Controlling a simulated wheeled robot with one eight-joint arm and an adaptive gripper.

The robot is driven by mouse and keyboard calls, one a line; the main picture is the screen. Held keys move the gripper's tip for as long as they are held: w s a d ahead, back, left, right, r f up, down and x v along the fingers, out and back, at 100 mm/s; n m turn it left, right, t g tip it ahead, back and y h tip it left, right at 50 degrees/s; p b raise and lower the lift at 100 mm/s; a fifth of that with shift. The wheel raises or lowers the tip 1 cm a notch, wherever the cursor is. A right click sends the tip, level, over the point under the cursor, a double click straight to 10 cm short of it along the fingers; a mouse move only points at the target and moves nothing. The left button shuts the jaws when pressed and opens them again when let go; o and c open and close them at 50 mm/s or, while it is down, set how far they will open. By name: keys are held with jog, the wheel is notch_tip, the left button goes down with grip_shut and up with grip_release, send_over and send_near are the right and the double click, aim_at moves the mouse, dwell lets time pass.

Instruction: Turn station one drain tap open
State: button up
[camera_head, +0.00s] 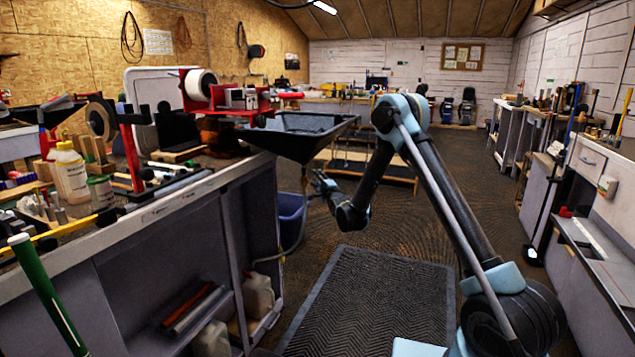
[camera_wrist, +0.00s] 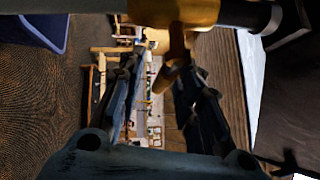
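The drain tap (camera_wrist: 187,14) shows as a brass-yellow body at the top of the wrist view, joined to a dark pipe on its right. Its short lever (camera_wrist: 175,78) points down and to the left. My gripper (camera_wrist: 162,72) is open, with one dark finger on each side of the lever's end. I cannot tell whether either finger touches it. In the head view my gripper (camera_head: 319,182) is below the black drain tray (camera_head: 300,137), beside the bench end.
A blue bucket (camera_head: 291,213) stands on the floor below the tray, close to my gripper; its rim also shows in the wrist view (camera_wrist: 62,35). A low wooden bench (camera_head: 395,178) is behind. A black mat (camera_head: 370,300) lies clear in front.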

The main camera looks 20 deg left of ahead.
grip_shut()
